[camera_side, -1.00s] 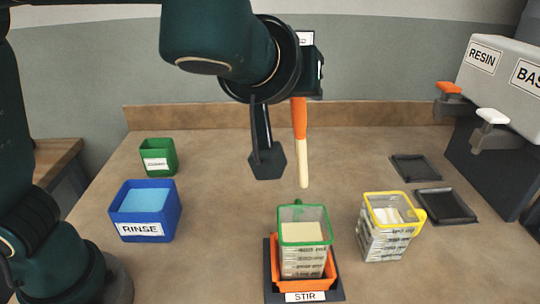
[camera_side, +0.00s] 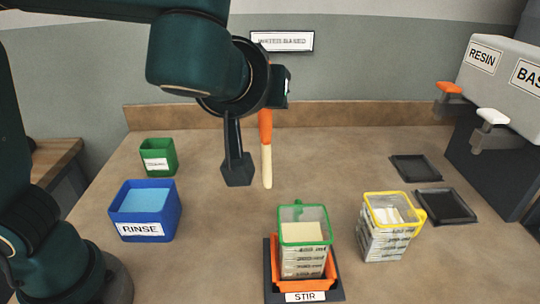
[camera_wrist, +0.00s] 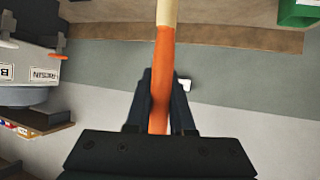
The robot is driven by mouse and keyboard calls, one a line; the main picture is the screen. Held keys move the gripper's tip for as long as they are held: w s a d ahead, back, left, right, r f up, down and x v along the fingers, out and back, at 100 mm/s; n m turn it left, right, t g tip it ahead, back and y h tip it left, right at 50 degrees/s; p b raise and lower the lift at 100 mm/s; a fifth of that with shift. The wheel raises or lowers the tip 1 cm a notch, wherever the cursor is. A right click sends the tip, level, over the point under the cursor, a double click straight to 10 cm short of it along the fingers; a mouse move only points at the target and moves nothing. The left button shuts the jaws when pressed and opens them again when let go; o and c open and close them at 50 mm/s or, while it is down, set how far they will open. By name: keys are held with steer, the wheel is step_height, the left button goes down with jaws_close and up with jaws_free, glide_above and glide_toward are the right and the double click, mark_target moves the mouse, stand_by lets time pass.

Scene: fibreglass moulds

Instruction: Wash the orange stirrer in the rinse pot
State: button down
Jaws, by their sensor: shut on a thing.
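The orange stirrer (camera_side: 265,126) hangs upright, with an orange upper part and a pale lower part. My gripper (camera_wrist: 160,100) is shut on its orange part, which shows between the fingers in the wrist view; in the side view the wrist hides the top of the stirrer. The stirrer's pale tip hangs in the air above the bench, behind the cup on the stir stand. The rinse pot (camera_side: 170,222) is a blue square pot with light blue liquid, labelled RINSE, at the left of the bench, left of and lower than my gripper.
A green-rimmed cup (camera_side: 304,262) with cream contents sits in the orange STIR holder (camera_side: 333,268). A yellow-rimmed cup (camera_side: 384,246) stands to its right. A small green box (camera_side: 158,157) is behind the rinse pot. Resin dispensers (camera_side: 505,90) and black trays (camera_side: 446,206) are at right.

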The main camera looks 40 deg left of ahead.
steer(key=s+a+n+g+y, duration=0.2)
steer(key=s+a, duration=0.2)
steer(key=a, duration=0.3)
steer(key=s+a+f+n+g+y, duration=0.1)
steer(key=s+a+n+g+y, duration=0.1)
steer(key=s+a, duration=0.35)
steer(key=s+a+n+g+y, duration=0.2)
steer(key=s+a+g, duration=0.1)
steer(key=a, duration=0.6)
steer(key=shift+w+f, duration=0.1)
steer(key=shift+f, duration=5.7)
steer(key=shift+a, duration=0.1)
